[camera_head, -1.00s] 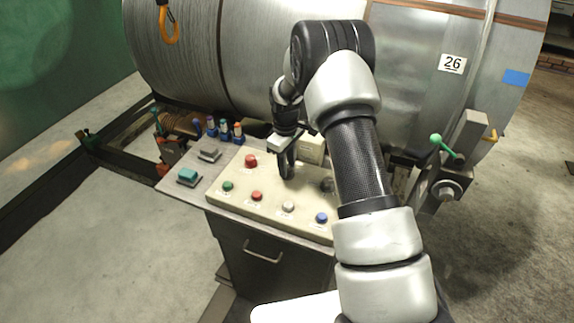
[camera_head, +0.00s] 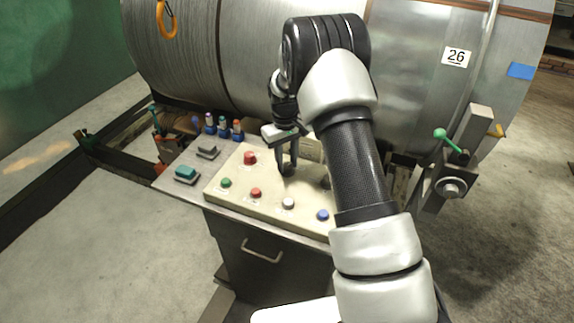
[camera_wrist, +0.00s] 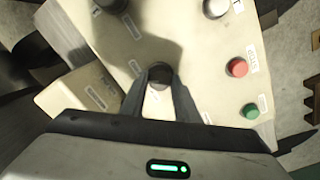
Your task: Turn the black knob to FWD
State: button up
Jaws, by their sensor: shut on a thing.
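The black knob (camera_wrist: 160,74) sits on the beige control panel (camera_wrist: 205,60) between the two fingers of my gripper (camera_wrist: 161,82) in the wrist view. The fingers are shut on its sides. In the head view my gripper (camera_head: 287,168) points down at the panel (camera_head: 240,200), with the dark knob (camera_head: 288,170) at its fingertips. A small label lies beside the knob, but its words are too small to read, so the knob's setting cannot be told.
A red button (camera_head: 250,158), a green button (camera_head: 226,182), a white button (camera_head: 288,203) and a blue button (camera_head: 323,215) surround the knob. A teal-topped block (camera_head: 186,174) stands at left. A large cable drum (camera_head: 260,60) rises behind. My arm hides the panel's right side.

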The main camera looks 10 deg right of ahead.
aim_at(285, 165)
jog(key=shift+m+b, duration=0.55)
jog(key=shift+m, duration=1.15)
jog(key=o, duration=1)
jog(key=shift+o, duration=0.2)
notch_tip(285, 165, up, 18)
jog(key=shift+a+f, duration=0.25)
jog(key=shift+a, duration=0.05)
